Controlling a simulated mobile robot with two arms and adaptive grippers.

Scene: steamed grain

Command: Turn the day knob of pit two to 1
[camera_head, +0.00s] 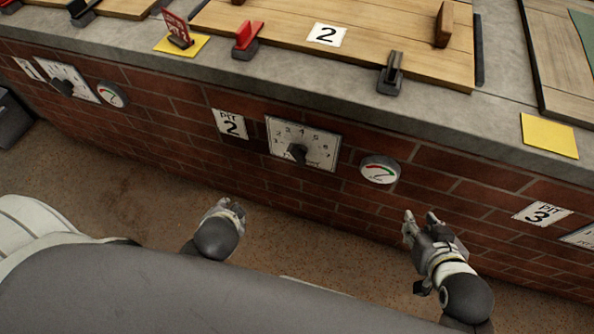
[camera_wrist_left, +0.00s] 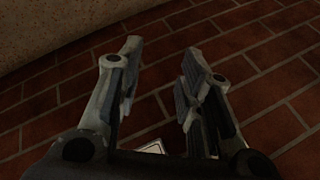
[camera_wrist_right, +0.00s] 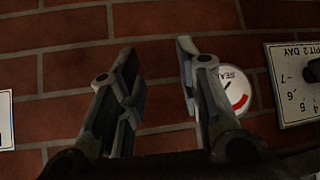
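The pit two day dial (camera_head: 318,146) is a white numbered plate on the brick wall, with a dark knob (camera_head: 296,153) at its lower middle. The number its pointer marks is too small to tell. My right gripper (camera_head: 421,218) is open and empty, right of and below the dial, apart from it. In the right wrist view, the dial plate (camera_wrist_right: 293,95) shows upside down at the right edge, beyond my open right fingers (camera_wrist_right: 157,52). My left gripper (camera_head: 232,208) is left of and below the dial. Its fingers (camera_wrist_left: 162,52) are apart and empty in the left wrist view.
A round seal gauge (camera_head: 380,169) sits right of the dial; a pit 2 sign (camera_head: 230,124) is left of it. The concrete ledge (camera_head: 300,93) overhangs above. Pit 3's sign (camera_head: 542,214) is farther right. The floor before the wall is clear.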

